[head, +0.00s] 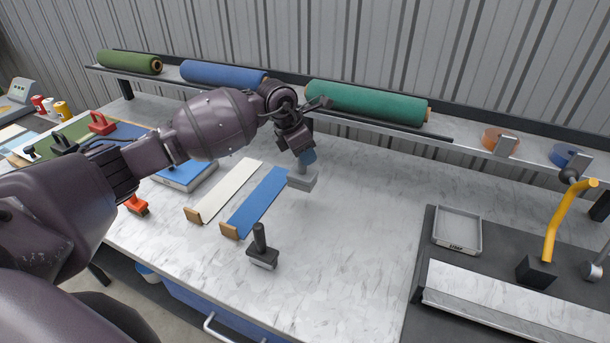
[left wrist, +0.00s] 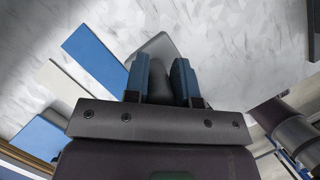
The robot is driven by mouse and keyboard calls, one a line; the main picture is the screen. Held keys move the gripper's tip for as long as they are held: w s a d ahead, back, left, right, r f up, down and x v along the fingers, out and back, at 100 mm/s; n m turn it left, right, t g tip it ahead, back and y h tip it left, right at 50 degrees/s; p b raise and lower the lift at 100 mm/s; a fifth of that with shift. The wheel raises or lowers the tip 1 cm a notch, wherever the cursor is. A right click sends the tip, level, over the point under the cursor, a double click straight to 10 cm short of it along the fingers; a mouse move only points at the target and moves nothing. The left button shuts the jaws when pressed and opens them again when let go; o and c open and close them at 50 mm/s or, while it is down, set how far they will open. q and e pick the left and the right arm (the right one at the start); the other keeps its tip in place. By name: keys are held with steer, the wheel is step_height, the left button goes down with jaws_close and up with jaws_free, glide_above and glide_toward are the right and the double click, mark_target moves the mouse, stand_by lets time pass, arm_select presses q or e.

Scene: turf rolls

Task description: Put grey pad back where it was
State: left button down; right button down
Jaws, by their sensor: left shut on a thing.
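The grey pad (head: 302,181) is a small light-grey block with an upright grip. My left gripper (head: 307,157), with blue fingertips, is shut on that grip from above. The pad hangs at or just above the marble worktop, to the right of the blue strip's far end; I cannot tell whether it touches the top. In the left wrist view the pad (left wrist: 160,45) shows beyond the fingers, and the dark grip stands between the blue fingertips (left wrist: 160,85). My right gripper is not in view.
A blue strip (head: 256,203) and a white strip (head: 226,190) with wooden ends lie left of the pad. A black-handled tool (head: 262,252) stands nearer. A grey tray (head: 457,229) and yellow-handled tool (head: 560,225) are at right. A green roll (head: 365,101) lies on the rear shelf.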

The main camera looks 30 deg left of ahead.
mark_target(307, 168)
arm_select(q)
steer(key=shift+f, duration=1.95)
step_height(307, 168, down, 3)
steer(key=shift+f, duration=0.3)
steer(key=c, duration=0.9)
jaws_free()
steer(key=shift+c, duration=0.2)
steer(key=shift+r, duration=0.2)
steer(key=shift+a+r, duration=0.1)
steer(key=shift+r, duration=0.15)
steer(key=v, duration=1)
steer(key=shift+v, duration=0.75)
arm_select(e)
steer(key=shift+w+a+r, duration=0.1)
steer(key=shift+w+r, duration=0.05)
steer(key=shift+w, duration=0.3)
